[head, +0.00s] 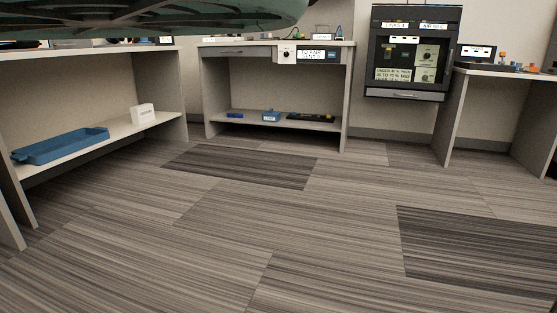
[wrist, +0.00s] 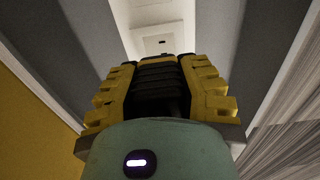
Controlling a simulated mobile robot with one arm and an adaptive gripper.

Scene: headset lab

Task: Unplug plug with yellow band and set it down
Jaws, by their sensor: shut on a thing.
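In the wrist view my gripper (wrist: 157,66) has its two yellow ridged fingers closed on a dark, ribbed block, the plug (wrist: 156,82). A thin dull-yellow strip shows near the plug's far end, though it is small and dim. Beyond the plug is a pale panel (wrist: 160,30) with a small dark slot. I cannot tell whether the plug's tip touches or sits in that panel, since the plug and fingers hide the spot. The head view does not show the gripper or the plug.
In the head view a left bench holds a blue tray (head: 60,146) and white box (head: 142,113) on its lower shelf. A middle bench (head: 275,52), dark cabinet (head: 413,55) and right bench (head: 505,73) stand along the wall. The striped carpet (head: 230,240) is clear.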

